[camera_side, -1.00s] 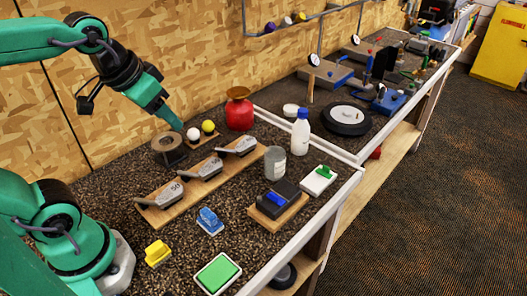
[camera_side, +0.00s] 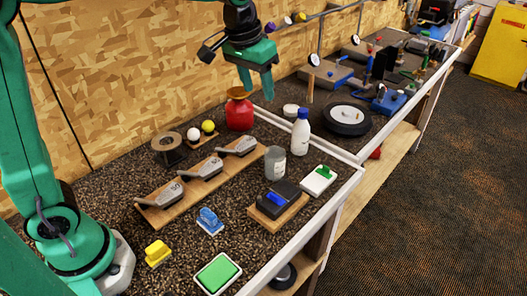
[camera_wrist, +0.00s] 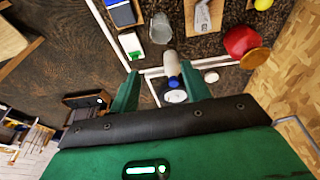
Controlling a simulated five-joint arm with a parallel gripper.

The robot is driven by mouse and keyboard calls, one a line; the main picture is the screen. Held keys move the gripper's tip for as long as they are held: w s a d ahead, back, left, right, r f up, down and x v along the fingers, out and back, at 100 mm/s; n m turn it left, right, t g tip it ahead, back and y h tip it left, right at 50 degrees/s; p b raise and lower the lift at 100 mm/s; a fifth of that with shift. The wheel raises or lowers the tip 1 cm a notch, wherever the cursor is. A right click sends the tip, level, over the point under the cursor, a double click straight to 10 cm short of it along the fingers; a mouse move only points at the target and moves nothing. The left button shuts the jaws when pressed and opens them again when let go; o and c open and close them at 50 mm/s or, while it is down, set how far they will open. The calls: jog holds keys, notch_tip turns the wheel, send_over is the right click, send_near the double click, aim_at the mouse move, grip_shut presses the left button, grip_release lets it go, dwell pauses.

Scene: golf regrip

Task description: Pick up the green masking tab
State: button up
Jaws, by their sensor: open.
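The small green tab (camera_side: 323,170) sits on a white block (camera_side: 313,184) near the right edge of the bench. In the wrist view the green tab (camera_wrist: 135,55) shows on its white block at upper left, just beyond the left finger. My gripper (camera_side: 257,88) is open and high above the bench, over the area of the red container, well to the left of and above the tab. In the wrist view my gripper (camera_wrist: 158,68) has its two fingers apart, with nothing held; the bottle appears beyond them.
A white bottle with a blue cap (camera_side: 301,132), a grey cup (camera_side: 275,163) and a black scale (camera_side: 279,199) stand near the tab. A red container (camera_side: 239,112) is by the wall. A flat green pad (camera_side: 217,273) lies at the front, with blue (camera_side: 209,220) and yellow (camera_side: 157,252) pieces nearby.

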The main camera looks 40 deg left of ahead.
jog(key=w+d+f+g, duration=0.1)
jog(key=w+d+f, duration=0.5)
jog(key=w, duration=0.3)
jog(key=g, duration=0.2)
send_over(326, 167)
notch_tip(326, 167, down, 11)
jog(key=shift+w+f, duration=0.1)
jog(key=shift+f, duration=4)
grip_shut()
